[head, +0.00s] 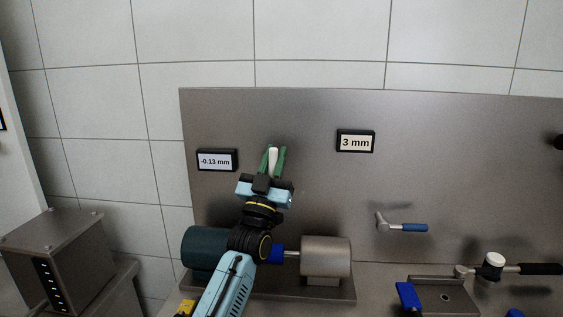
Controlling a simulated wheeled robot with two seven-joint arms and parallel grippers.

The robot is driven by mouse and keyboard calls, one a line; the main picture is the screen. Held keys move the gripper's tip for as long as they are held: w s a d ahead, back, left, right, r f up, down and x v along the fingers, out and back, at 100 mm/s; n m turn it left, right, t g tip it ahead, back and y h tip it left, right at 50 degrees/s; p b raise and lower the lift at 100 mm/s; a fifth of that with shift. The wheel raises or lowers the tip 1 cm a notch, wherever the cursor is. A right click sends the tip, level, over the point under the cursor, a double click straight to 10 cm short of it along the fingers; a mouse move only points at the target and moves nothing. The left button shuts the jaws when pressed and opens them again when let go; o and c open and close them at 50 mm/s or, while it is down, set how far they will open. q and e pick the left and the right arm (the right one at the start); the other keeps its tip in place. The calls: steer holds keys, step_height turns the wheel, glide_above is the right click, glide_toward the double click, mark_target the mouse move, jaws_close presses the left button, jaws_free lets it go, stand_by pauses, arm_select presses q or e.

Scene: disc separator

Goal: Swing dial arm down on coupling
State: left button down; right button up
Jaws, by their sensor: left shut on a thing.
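My left gripper (274,151) is raised in front of the grey back panel, its green fingers pointing up. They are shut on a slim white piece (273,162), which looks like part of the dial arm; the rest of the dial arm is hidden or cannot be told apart. The blue coupling (277,254) sits below on the shaft, between the dark teal motor (202,248) and the grey metal drum (326,257). My left arm covers part of the coupling and motor. My right gripper is not in view.
The panel carries a display reading -0.13 mm (217,160) and a 3 mm sign (356,141). A blue-handled lever (413,227) is to the right. Lower right are a black-handled tool (535,268) and a blue handle (408,295). A grey box (60,258) stands left.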

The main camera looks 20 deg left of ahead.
arm_select(q)
steer(key=shift+a+n+y, duration=0.2)
steer(key=shift+n+y, duration=0.5)
steer(key=shift+n, duration=0.1)
steer(key=shift+s, duration=0.1)
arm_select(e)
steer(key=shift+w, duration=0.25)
arm_select(q)
steer(key=c, duration=1.3)
jaws_free()
steer(key=shift+a, duration=0.1)
steer(key=shift+f, duration=0.1)
steer(key=shift+b+v, duration=0.4)
steer(key=shift+v, duration=6.3)
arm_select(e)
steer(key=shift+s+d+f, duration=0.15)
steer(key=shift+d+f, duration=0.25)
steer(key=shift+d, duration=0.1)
